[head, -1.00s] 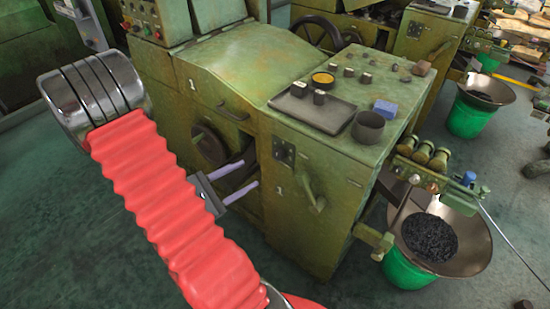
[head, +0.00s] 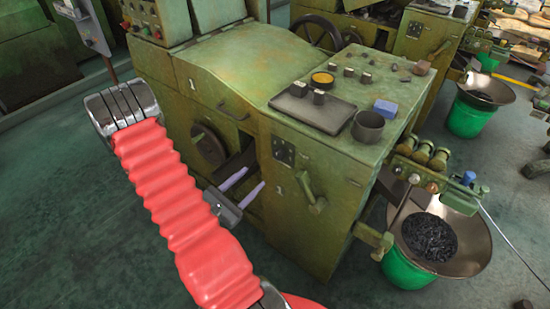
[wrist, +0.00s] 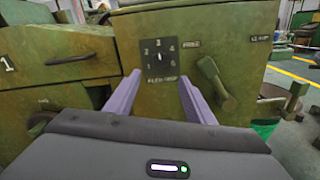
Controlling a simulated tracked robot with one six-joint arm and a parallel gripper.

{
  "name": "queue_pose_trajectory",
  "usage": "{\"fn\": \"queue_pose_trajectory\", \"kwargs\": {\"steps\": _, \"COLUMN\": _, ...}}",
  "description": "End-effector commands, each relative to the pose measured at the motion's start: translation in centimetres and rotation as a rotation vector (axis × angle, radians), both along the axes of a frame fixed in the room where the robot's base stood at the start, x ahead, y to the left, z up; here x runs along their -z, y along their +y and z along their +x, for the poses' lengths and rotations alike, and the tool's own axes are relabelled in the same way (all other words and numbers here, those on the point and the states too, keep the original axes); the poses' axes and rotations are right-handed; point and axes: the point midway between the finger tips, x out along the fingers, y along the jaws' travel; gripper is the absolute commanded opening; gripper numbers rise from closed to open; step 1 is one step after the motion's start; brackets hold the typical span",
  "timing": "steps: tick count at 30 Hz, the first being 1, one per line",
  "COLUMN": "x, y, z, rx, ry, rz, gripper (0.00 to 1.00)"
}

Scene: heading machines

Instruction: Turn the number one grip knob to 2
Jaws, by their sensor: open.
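The green machine marked 1 (head: 340,225) stands ahead. A dark square plate (wrist: 160,62) with numbers around its centre is on its front; it also shows small in the head view (head: 284,151). A green lever-like handle (wrist: 213,82) sticks out right of the plate, also seen in the head view (head: 315,200). I cannot tell which part is the grip knob, nor read its setting. My gripper (head: 255,176) is open and empty, its two pale purple fingers pointing at the machine front. In the wrist view its fingertips (wrist: 160,76) flank the plate's lower part, with no contact visible.
A tray (head: 312,110) and a dark cup (head: 368,127) sit on the machine top. A green bucket (head: 408,268) with a wide metal bowl stands at its right. Floor at left is clear.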

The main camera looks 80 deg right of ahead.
Motion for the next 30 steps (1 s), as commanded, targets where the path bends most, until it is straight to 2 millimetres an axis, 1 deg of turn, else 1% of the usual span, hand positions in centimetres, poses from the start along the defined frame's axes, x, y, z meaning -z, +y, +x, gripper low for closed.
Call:
{"fn": "queue_pose_trajectory", "kwargs": {"steps": 5, "x": 0.0, "y": -1.0, "z": -0.5, "rx": 0.003, "ry": -0.001, "rz": -0.001, "gripper": 0.49}}
{"fn": "queue_pose_trajectory", "kwargs": {"steps": 11, "x": 0.0, "y": -2.7, "z": -1.3, "rx": 0.004, "ry": 0.0, "rz": -0.001, "gripper": 0.49}}
{"fn": "queue_pose_trajectory", "kwargs": {"steps": 30, "x": 0.0, "y": -9.3, "z": -4.1, "rx": 0.003, "ry": -0.001, "rz": -0.001, "gripper": 0.49}}
